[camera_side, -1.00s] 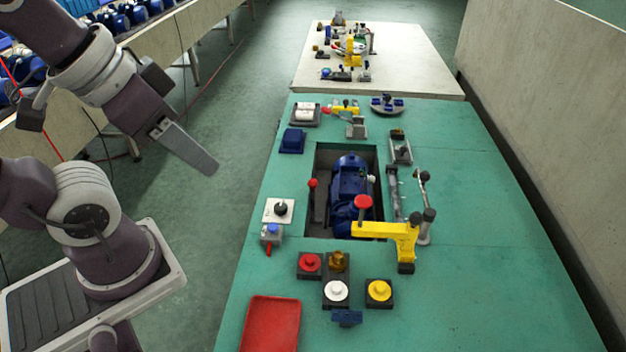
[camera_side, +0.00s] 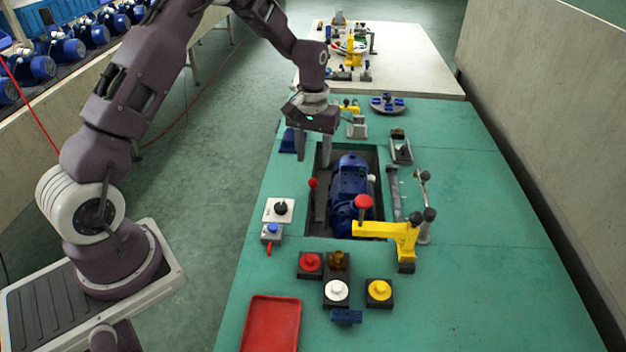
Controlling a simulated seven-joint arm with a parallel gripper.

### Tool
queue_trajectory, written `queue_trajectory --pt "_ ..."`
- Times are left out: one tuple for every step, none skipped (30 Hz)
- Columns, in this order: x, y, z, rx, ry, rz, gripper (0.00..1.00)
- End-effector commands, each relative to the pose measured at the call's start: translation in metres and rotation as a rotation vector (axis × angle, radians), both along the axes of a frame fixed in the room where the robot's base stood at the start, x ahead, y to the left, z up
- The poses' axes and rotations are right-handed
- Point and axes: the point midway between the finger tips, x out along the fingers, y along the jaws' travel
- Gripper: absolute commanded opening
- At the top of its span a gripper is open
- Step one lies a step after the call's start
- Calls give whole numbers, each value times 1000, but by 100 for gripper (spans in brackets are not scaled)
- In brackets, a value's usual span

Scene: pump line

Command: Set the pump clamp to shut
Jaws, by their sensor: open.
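The blue pump (camera_side: 351,185) sits in the dark recess of the green table. A yellow clamp (camera_side: 385,230) with a red knob stands at the front right of the recess, its arm reaching left over the pump's near end. I take this as the pump clamp, but cannot tell whether it is open or shut. My gripper (camera_side: 313,150) points down over the back left of the recess, behind the yellow clamp and apart from it. Its two fingers are spread with nothing between them. It hides part of the things at the table's back left.
A metal lever with black ends (camera_side: 425,205) stands right of the yellow clamp. A red-balled lever (camera_side: 313,183) rises at the recess's left edge. Red, white and yellow buttons (camera_side: 337,291) and a red tray (camera_side: 271,325) lie in front. The table's right side is clear.

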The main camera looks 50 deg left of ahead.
Motion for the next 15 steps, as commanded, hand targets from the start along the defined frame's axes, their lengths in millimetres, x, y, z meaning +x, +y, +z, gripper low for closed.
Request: queue_trajectory --pt "2 3 -11 -3 11 9 46" --pt "2 3 -16 -3 13 12 46" --pt "3 4 -21 -4 16 14 46" --pt "3 4 -26 -4 16 14 46" --pt "2 4 -31 -5 18 14 46" --pt "2 4 -39 -4 19 14 46" --pt "2 4 -45 -5 19 13 46" --pt "2 4 -51 -4 19 13 46" --pt "2 4 -59 -4 19 13 46" --pt "2 4 -64 -5 18 13 46" --pt "2 3 -69 -5 18 13 46" --pt "2 3 -75 -4 17 13 46" --pt "2 4 -79 -4 17 13 46" --pt "2 4 -82 -4 16 13 46" --pt "2 4 -84 -4 16 13 46"
